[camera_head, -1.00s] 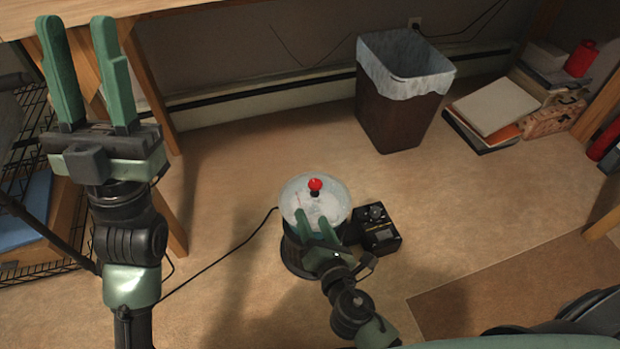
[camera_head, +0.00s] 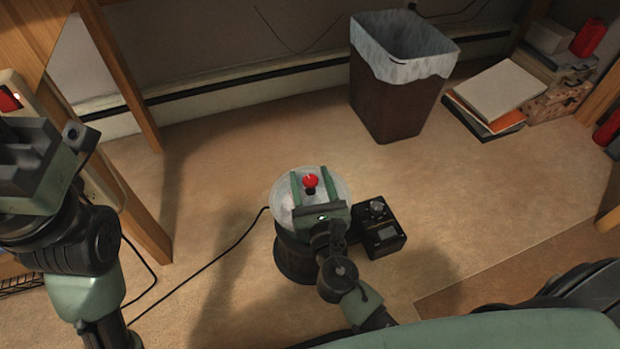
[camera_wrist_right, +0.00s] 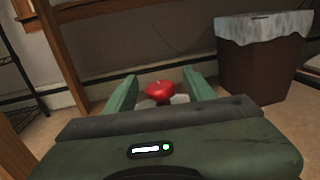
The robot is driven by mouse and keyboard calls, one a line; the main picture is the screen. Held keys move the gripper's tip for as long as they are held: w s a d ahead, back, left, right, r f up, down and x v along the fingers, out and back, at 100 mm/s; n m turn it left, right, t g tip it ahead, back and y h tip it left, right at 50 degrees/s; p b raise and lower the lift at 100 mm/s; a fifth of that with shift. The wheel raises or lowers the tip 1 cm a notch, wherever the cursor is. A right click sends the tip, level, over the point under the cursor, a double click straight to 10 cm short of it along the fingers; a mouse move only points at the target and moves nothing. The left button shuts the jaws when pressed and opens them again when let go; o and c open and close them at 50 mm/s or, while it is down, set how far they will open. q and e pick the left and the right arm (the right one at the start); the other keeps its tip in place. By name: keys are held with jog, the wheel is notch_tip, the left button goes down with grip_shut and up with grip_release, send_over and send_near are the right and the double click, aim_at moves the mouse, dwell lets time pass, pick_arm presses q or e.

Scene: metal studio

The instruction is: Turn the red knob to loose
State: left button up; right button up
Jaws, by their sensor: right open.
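The red knob (camera_head: 311,181) stands on a dark stem at the middle of a round, pale-topped device (camera_head: 283,208) with a dark base on the floor. My right gripper (camera_head: 312,171) is open over the device, one green finger on each side of the knob in the head view. In the right wrist view the knob (camera_wrist_right: 160,91) shows between the two open fingers, with a gap on each side; I cannot tell its exact depth between them. My left gripper's dark body (camera_head: 35,160) is at the left edge; its fingers are not visible.
A black box with a dial (camera_head: 381,232) sits just right of the device. A cable (camera_head: 205,262) runs left across the floor. A lined waste bin (camera_head: 391,105) and stacked books (camera_head: 497,92) stand behind. Wooden table legs (camera_head: 120,85) are at left. Open floor lies between.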

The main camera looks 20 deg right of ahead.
jog(key=shift+w, duration=0.2)
grip_shut()
